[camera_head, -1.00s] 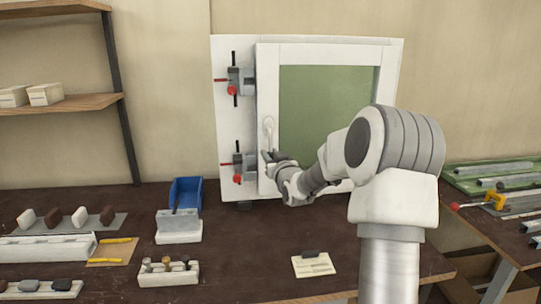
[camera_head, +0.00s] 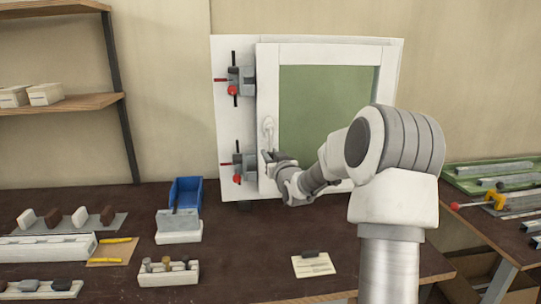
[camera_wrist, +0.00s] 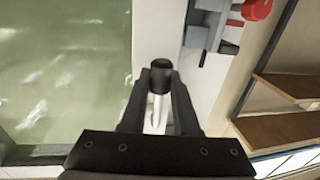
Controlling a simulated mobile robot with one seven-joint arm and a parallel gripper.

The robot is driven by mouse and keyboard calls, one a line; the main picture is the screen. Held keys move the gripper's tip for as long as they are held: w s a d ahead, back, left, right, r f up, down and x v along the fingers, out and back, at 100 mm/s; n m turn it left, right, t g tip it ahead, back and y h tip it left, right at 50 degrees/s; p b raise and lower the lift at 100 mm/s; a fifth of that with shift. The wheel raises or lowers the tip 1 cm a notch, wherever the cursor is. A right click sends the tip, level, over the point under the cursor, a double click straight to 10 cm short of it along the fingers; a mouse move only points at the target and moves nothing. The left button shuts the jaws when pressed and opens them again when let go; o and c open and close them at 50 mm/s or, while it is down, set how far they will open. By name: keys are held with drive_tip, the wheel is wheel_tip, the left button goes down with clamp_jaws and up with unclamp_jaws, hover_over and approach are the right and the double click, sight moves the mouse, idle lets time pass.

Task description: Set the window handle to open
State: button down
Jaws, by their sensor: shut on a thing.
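The white window handle (camera_head: 268,130) is on the left upright of the white window frame (camera_head: 268,80). Its lever hangs down, close to vertical, from its upper mount. My gripper (camera_head: 268,156) is at the lever's lower end and shut on it. In the wrist view the pale handle (camera_wrist: 156,112) runs between the two dark fingers of my gripper (camera_wrist: 160,82). The fingers hide part of the handle. The green pane (camera_head: 325,105) lies to the right of the handle in the head view.
Two clamps with red knobs, an upper (camera_head: 240,82) and a lower (camera_head: 243,166), hold the frame's left side close to my gripper. A blue bin (camera_head: 186,193) and a block holder (camera_head: 178,228) stand on the dark bench (camera_head: 240,255).

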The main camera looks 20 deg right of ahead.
drive_tip(key=shift+d+n, duration=0.1)
drive_tip(key=shift+n, duration=0.2)
drive_tip(key=s+d+r+n+g+h+b, duration=0.2)
drive_tip(key=d+r+n+b, duration=0.4)
drive_tip(key=n, duration=0.9)
drive_tip(key=shift+d+r+b, duration=0.3)
drive_tip(key=shift+r+b, duration=0.25)
drive_tip(key=shift+b, duration=0.1)
drive_tip(key=shift+n, duration=0.3)
drive_tip(key=c, duration=0.6)
unclamp_jaws()
drive_tip(key=shift+c, duration=0.2)
